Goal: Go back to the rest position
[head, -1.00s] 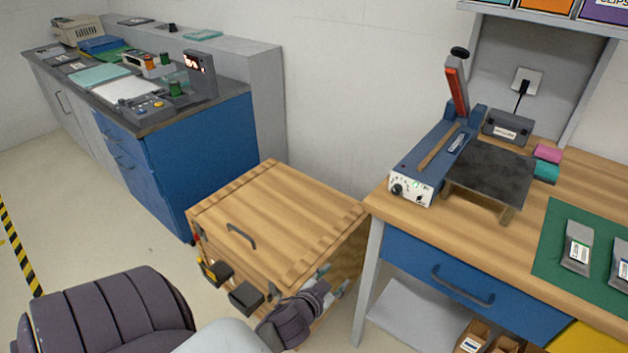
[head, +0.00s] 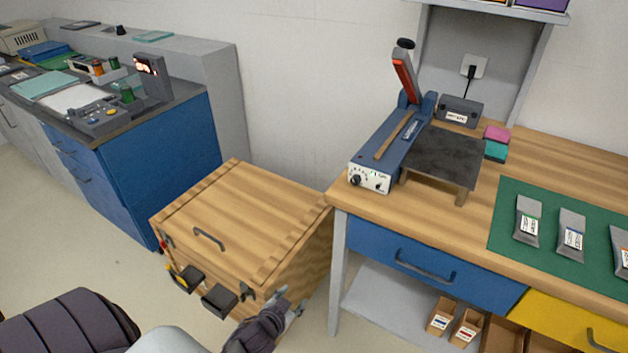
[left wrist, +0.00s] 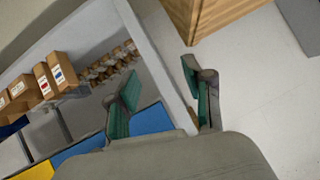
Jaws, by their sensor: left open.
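My left gripper (head: 288,308) is at the bottom of the head view, in front of the lower right corner of the wooden cart (head: 290,262). Its fingers are apart with nothing between them. The left wrist view also shows this open gripper (left wrist: 164,98), with teal pads on both fingers. I cannot tell whether it touches the cart. The cart's lid (head: 235,210) is closed and has a dark handle (head: 209,238). My right gripper is in neither view.
A workbench (head: 350,207) with a blue drawer (head: 425,262) stands right of the cart, close to my left gripper. Small boxes (head: 441,316) sit on its lower shelf. A blue cabinet (head: 165,160) stands behind left. Floor is free at left.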

